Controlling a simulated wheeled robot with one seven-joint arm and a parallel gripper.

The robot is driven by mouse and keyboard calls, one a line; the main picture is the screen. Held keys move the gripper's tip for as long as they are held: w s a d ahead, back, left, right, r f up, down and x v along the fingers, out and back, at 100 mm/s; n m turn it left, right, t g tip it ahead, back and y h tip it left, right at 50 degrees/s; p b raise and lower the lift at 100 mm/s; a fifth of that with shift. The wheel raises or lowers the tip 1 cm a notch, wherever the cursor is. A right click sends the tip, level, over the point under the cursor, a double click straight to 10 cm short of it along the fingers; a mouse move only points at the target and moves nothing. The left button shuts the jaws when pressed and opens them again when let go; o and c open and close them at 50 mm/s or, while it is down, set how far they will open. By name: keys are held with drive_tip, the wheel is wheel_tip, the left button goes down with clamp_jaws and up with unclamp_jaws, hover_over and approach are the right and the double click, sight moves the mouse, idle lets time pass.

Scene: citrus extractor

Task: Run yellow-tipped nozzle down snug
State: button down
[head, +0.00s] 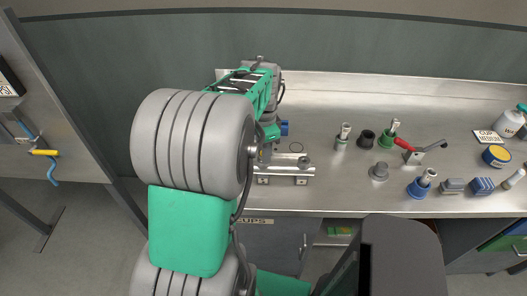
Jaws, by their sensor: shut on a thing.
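My arm reaches up from the bottom of the head view and bends over the back left of the steel bench. My gripper (267,142) is low over the bench, just behind a metal fixture (285,172), and mostly hidden by my own arm. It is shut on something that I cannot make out. A small blue part (284,128) shows just to its right; I cannot tell what it belongs to. I cannot pick out a yellow-tipped nozzle, its seat or its threads, so how far down it sits does not show.
To the right on the bench (330,195) stand a grey-based fitting (341,142), a black cup (367,137), a green-based fitting (386,138), a red-handled lever (404,144), a grey knob (379,171) and a blue-based fitting (420,187). A yellow-handled valve (44,153) is on the left panel.

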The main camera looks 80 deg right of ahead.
drive_tip(key=shift+m, duration=1.7)
drive_tip(key=c, duration=1.3)
unclamp_jaws()
drive_tip(key=shift+s, duration=0.1)
drive_tip(key=shift+c, duration=0.2)
drive_tip(key=shift+n+p, duration=0.4)
drive_tip(key=shift+n, duration=2.2)
drive_tip(key=shift+n, duration=2.6)
